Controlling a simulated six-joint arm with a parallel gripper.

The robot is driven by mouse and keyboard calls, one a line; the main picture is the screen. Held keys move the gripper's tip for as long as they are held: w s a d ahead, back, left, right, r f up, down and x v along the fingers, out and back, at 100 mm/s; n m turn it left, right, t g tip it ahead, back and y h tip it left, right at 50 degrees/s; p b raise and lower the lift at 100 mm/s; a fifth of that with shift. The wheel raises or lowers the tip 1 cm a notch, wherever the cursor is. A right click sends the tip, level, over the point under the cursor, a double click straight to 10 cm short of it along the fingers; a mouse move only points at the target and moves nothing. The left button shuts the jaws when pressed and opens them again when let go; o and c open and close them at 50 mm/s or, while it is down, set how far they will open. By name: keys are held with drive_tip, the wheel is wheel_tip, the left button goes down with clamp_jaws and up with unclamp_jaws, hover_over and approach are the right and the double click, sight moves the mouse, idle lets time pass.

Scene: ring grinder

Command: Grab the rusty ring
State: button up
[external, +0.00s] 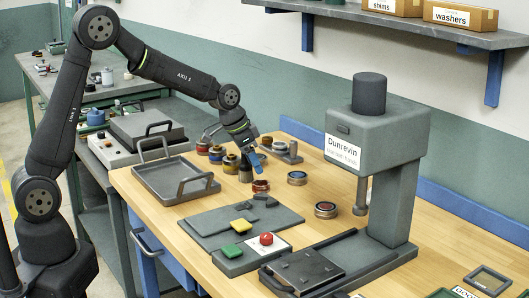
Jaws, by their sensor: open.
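My gripper (254,158) has blue fingers and is open. It points down over the far part of the wooden bench, beside a cluster of small round rings and jars. A dark ring-like piece (245,175) is right below the fingers, partly hidden by them. A brownish one (231,162) stands just left of the gripper, and a reddish one (261,186) sits just in front. The picture is too small to tell which of these is the rusty ring. I cannot tell whether the fingers touch or surround any piece.
A grey tray (158,196) with raised handles is left of the cluster. Two round tins (297,178) (326,210) lie to the right. The grinder (375,145) stands at the right. Panels with green, yellow and red buttons (266,239) lie in front.

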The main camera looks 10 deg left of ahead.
drive_tip(key=shift+s+x, duration=0.15)
drive_tip(key=shift+x, duration=1.5)
drive_tip(key=shift+s+x, duration=0.1)
drive_tip(key=shift+x, duration=1.5)
drive_tip(key=shift+a+f, duration=0.1)
drive_tip(key=shift+a, duration=0.05)
drive_tip(key=c, duration=0.8)
